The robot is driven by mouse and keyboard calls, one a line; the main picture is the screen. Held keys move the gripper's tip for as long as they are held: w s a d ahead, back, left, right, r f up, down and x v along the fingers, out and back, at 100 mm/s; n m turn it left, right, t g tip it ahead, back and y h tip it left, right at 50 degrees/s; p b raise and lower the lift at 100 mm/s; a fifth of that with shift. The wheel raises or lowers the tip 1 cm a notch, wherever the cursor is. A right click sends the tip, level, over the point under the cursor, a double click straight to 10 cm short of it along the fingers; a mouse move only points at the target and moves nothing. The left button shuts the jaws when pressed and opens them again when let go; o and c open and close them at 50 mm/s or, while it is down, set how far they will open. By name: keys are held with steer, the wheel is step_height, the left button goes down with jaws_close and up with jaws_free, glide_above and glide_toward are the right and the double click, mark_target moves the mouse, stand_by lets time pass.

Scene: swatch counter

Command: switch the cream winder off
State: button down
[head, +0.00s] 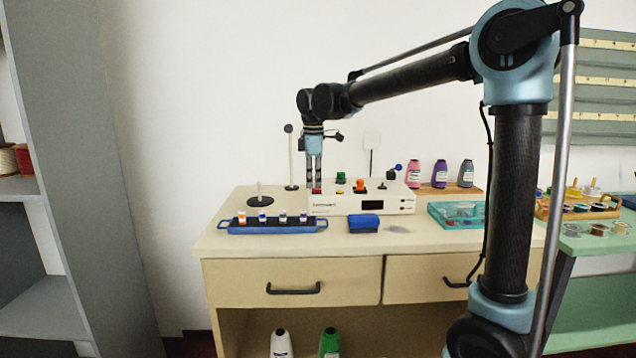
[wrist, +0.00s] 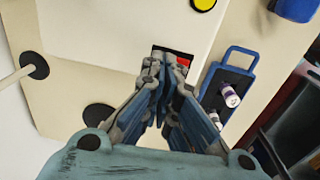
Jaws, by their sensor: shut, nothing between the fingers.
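The cream winder (head: 345,207) is a low cream box with a dark display, standing at the back of the counter. A red switch (wrist: 184,60) in a dark surround sits at its left end, with a yellow button (wrist: 203,3) further along. My gripper (head: 315,184) points straight down over that left end. In the wrist view my gripper (wrist: 165,62) is shut and empty, its fingertips over the red switch and hiding part of it. I cannot tell whether the tips touch it or which way the switch is set.
Green (head: 341,176) and orange (head: 360,185) knobs stand on the winder. A blue tray of small spools (head: 270,227) and a blue block (head: 364,222) lie in front. A post on a dark base (head: 291,160) stands left. A teal box (head: 455,215) is right.

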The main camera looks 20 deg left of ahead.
steer(key=shift+s+d+r, duration=0.1)
steer(key=shift+s+d, duration=0.1)
steer(key=shift+s, duration=0.55)
steer(key=shift+r, duration=0.1)
steer(key=shift+r, duration=0.3)
step_height(320, 180, up, 13)
steer(key=s, duration=0.1)
steer(key=shift+s+d, duration=0.2)
steer(key=shift+d, duration=0.05)
steer(key=shift+w, duration=0.1)
